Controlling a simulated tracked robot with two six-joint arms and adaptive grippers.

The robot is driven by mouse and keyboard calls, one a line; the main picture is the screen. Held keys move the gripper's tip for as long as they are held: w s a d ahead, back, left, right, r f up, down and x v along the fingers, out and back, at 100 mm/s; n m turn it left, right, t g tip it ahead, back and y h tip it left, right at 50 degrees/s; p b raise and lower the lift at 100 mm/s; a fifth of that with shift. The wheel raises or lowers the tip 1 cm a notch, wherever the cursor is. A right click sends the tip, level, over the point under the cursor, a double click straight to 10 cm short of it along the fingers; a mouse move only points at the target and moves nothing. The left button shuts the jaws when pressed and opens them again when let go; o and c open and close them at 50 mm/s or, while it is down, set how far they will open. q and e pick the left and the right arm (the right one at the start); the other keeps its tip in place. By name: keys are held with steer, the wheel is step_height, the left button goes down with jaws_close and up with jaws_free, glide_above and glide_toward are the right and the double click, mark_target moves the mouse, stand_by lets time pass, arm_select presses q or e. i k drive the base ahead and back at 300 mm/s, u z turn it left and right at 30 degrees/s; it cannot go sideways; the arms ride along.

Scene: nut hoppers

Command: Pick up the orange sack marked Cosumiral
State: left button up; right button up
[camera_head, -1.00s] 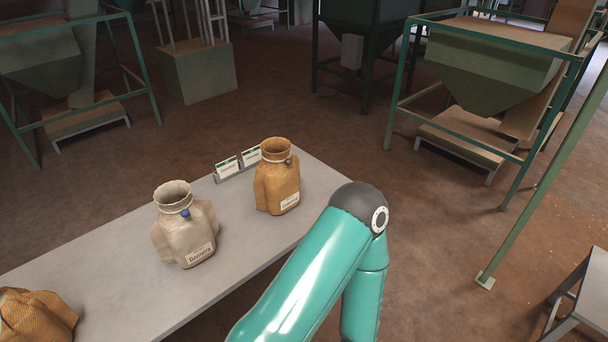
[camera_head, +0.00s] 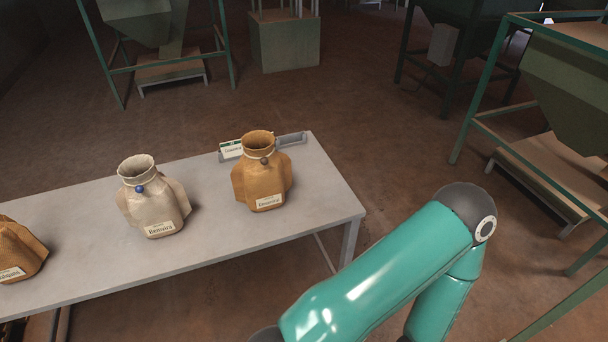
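An orange sack (camera_head: 262,178) with an open neck and a brown toggle stands upright near the right end of the grey table. Its white label is too small to read surely. A second orange-brown sack (camera_head: 18,250) is cut off at the left edge of the picture; its label is only partly readable. Neither sack is touched by a gripper. A teal arm of mine crosses the lower right, in front of the table, but both my grippers are out of view.
A pale beige sack (camera_head: 152,200) with a blue toggle stands between the orange ones. A card holder (camera_head: 291,139) with a card (camera_head: 231,150) sits at the table's (camera_head: 90,274) back edge. Green hopper frames (camera_head: 486,100) stand behind and right. Floor right of the table is open.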

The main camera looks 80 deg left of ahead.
mark_target(263, 188)
steer(key=z, duration=0.1)
steer(key=i, duration=1.6)
steer(key=u, duration=1.6)
steer(key=i, duration=0.2)
steer(key=u, duration=1.5)
steer(key=i, duration=0.15)
steer(key=u, duration=2.05)
steer(key=i, duration=1.1)
steer(key=z, duration=0.6)
